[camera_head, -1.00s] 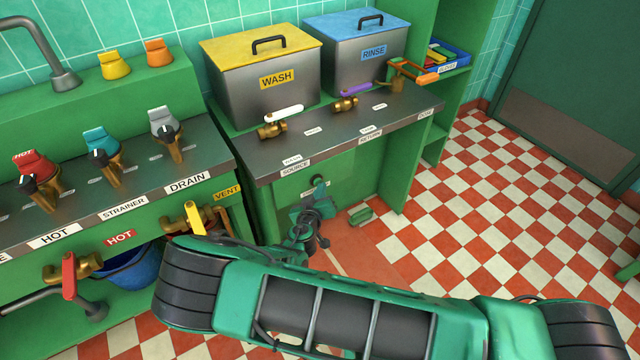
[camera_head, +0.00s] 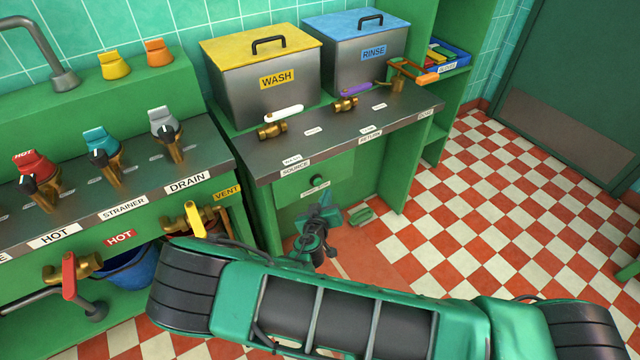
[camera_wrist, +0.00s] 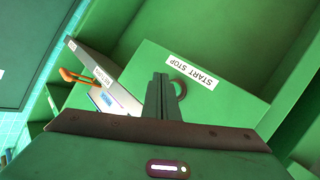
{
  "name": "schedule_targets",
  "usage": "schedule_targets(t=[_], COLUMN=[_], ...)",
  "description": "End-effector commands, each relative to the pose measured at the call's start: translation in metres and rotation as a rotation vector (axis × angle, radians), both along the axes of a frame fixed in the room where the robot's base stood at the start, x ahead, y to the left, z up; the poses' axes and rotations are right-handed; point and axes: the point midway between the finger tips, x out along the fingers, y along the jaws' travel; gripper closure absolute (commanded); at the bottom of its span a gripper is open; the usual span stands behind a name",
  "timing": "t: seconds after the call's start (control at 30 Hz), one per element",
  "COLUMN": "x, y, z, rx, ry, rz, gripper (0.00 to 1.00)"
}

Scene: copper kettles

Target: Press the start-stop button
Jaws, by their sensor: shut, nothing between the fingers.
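The start-stop button (camera_head: 318,180) is a small dark round knob on the green panel under the counter, with a white label (camera_head: 315,193) just below it. In the wrist view the label reads START STOP (camera_wrist: 192,71), and the round button (camera_wrist: 180,88) shows beside my fingers, partly hidden by them. My gripper (camera_head: 326,201) is shut and empty, below and slightly right of the button in the head view. In the wrist view its closed fingers (camera_wrist: 160,80) point toward the panel. A gap seems to separate fingertips and button, but its depth is hard to judge.
The counter (camera_head: 330,135) overhangs the panel, carrying the WASH box (camera_head: 270,95), the RINSE box (camera_head: 350,65) and several valves. A green block (camera_head: 361,216) lies low to the right. The yellow VENT valve (camera_head: 194,219) is to the left.

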Motion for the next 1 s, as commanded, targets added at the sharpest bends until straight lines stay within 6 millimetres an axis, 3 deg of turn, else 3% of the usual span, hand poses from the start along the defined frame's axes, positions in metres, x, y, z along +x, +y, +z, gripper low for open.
schedule_targets(t=[0.5,1.0], x=[-0.034,-0.037], y=[-0.023,-0.024], z=[0.000,0.000], rx=[-0.001,0.000], ry=[-0.001,0.000], rz=[0.002,0.001], gripper=[1.00,1.00])
